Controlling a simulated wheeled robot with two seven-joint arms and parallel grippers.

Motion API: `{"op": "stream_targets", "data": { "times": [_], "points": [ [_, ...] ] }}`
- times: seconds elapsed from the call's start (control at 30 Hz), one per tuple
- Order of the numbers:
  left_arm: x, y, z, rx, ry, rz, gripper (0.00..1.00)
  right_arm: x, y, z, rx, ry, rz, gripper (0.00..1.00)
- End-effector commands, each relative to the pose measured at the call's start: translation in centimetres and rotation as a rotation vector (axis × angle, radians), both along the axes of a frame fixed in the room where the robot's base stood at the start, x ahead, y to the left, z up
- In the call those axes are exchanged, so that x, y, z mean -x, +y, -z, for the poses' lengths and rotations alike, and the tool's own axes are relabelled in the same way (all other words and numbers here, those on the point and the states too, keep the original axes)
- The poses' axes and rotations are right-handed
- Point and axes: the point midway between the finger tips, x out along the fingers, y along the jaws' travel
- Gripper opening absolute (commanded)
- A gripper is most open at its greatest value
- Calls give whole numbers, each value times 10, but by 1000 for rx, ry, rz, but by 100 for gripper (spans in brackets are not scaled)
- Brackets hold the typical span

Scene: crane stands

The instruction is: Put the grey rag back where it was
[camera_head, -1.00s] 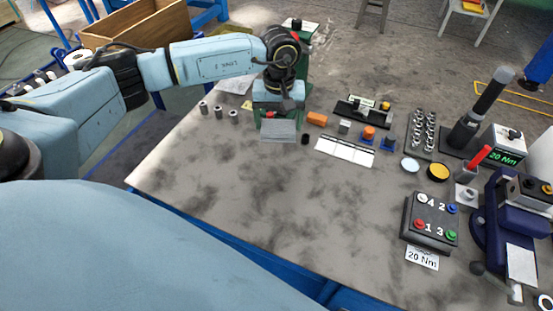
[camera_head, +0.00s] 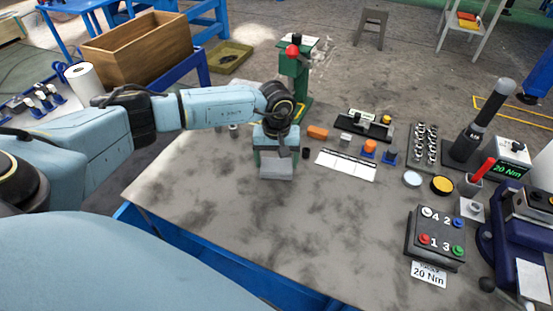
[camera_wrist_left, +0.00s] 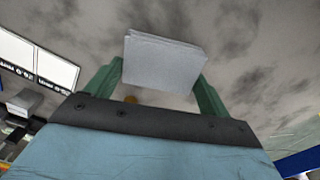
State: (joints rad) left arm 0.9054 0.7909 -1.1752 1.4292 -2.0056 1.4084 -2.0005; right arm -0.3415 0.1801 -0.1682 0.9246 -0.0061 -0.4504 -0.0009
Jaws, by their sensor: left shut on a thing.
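The grey rag (camera_head: 277,166) is a flat, folded block. My left gripper (camera_head: 275,155) is shut on it near the back part of the bench. In the left wrist view the rag (camera_wrist_left: 163,62) sits between the two green fingers of my left gripper (camera_wrist_left: 160,85). I cannot tell whether the rag touches the bench top or is held a little above it. My right gripper is not in view.
On the bench (camera_head: 300,230), an orange block (camera_head: 317,132), a white segmented strip (camera_head: 346,165) and a black button box (camera_head: 436,238) lie to the right. A green press (camera_head: 297,75) stands behind my gripper. The front middle and left are clear.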

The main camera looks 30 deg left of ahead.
Motion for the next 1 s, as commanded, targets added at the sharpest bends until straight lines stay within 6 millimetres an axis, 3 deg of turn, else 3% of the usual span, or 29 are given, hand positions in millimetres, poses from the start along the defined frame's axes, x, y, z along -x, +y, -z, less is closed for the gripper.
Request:
{"op": "stream_targets", "data": {
  "times": [0.27,0.3,0.43,0.8,1.0],
  "points": [
    [0,0,2,0,0,0,60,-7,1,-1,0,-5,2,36],
    [0,0,2,0,0,0,85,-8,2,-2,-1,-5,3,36],
    [0,0,2,0,0,0,100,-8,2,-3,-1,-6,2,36],
    [0,0,-2,0,0,0,100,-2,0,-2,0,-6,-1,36],
    [-1,1,-46,0,-5,0,100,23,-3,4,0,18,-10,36]
  ]
}}
